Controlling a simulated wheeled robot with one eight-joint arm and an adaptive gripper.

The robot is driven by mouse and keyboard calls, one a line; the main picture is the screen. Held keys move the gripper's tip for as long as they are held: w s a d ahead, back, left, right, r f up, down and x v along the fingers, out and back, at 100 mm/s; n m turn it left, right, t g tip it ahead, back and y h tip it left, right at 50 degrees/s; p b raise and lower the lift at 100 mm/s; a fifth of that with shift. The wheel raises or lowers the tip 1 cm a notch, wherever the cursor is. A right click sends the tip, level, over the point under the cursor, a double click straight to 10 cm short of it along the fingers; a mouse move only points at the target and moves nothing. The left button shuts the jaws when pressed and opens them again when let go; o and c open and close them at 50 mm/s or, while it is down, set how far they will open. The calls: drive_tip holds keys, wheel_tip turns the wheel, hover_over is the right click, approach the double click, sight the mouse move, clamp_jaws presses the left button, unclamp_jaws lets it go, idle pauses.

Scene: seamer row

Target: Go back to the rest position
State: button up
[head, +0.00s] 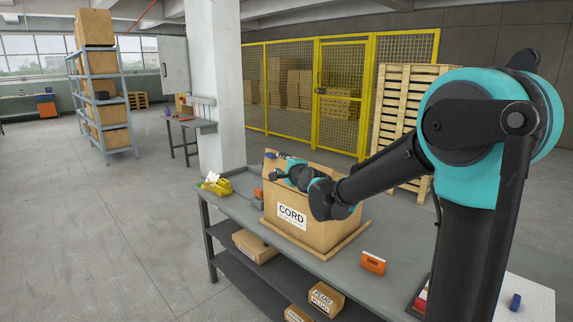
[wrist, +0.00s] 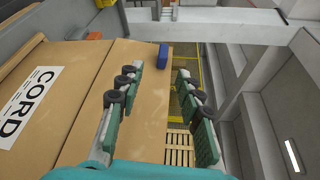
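In the head view my gripper (head: 278,172) is at the upper part of a cardboard box labelled CORD (head: 291,216). The box also shows in the wrist view (wrist: 85,105), beneath and left of the fingers. A small blue block (wrist: 163,54) is at the box's far edge, beyond the fingertips and apart from them. My arm reaches across from the right and hides part of the box.
The box stands on a wooden board (head: 345,243) on a grey workbench (head: 235,206). A yellow tape dispenser (head: 217,185) and an orange-and-white item (head: 373,262) lie on the bench. A pillar (head: 218,90) stands behind it. Stacked pallets (head: 400,110) stand at the back right. Floor at left is clear.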

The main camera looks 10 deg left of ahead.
drive_tip(key=s+d+f+n+g+h, duration=0.4)
drive_tip(key=s+d+f+n, duration=0.3)
drive_tip(key=s+d+f, duration=0.6)
drive_tip(key=s+d+f+n+g+h, duration=0.4)
drive_tip(key=s+d+f+n+g, duration=0.2)
drive_tip(key=s+d+f, duration=0.8)
drive_tip(key=s+d+n, duration=0.1)
drive_tip(key=s+d, duration=0.5)
drive_tip(key=s, duration=0.1)
drive_tip(key=shift+s+f+n, duration=0.15)
drive_tip(key=shift+f+n, duration=0.15)
